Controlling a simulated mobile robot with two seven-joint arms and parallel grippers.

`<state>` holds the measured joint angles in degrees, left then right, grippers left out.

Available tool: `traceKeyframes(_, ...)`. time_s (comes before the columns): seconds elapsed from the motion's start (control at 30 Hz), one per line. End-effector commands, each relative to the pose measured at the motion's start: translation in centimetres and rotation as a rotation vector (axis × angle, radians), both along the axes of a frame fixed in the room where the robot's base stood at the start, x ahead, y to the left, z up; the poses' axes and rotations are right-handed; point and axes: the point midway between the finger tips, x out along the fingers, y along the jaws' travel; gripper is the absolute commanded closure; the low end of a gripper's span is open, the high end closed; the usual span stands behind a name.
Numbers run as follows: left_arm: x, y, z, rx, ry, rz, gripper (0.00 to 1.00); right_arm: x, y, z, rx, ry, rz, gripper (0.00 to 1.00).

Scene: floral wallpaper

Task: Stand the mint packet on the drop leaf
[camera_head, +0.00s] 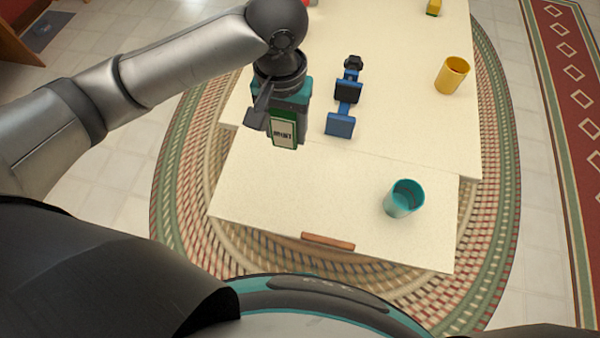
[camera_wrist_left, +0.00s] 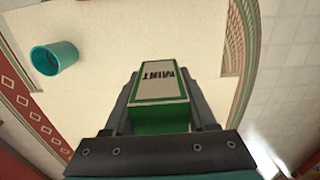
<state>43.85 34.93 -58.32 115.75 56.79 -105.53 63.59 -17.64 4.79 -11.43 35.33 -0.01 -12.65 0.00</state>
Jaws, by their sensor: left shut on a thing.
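The mint packet (camera_head: 283,130) is a small green box with a cream label reading MINT. My left gripper (camera_head: 278,122) is shut on it, and in the head view they show over the left part of the table. In the left wrist view the packet (camera_wrist_left: 160,98) sits between the two fingers of the gripper (camera_wrist_left: 165,105). The drop leaf (camera_head: 310,205) is the cream near section of the table, below a seam line. I cannot tell whether the packet touches the surface. My right gripper is not in view.
A teal cup (camera_head: 404,198) stands on the right of the drop leaf. A yellow mug (camera_head: 452,75), a blue and black object (camera_head: 346,95) and a small yellow item (camera_head: 433,8) are on the main tabletop (camera_head: 400,110). The leaf's middle is clear; a brown handle (camera_head: 328,241) marks its near edge.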

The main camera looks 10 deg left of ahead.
Motion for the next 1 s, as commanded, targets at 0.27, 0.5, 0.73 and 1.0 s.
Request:
traceKeyframes(0.27, -0.1, 0.1, -8.2, 0.003, 0.004, 0.000, 0.97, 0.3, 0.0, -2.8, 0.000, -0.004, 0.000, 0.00)
traceKeyframes(0.5, -0.1, 0.1, -12.9, 0.002, 0.001, 0.000, 0.97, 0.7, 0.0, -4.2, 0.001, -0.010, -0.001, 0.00)
traceKeyframes(0.73, -0.1, 0.1, -14.4, 0.002, 0.000, -0.001, 0.97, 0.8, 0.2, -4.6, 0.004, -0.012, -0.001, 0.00)
traceKeyframes(1.0, 0.0, 0.0, -18.0, 0.001, -0.001, -0.002, 0.97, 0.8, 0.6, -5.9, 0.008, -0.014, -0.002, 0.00)
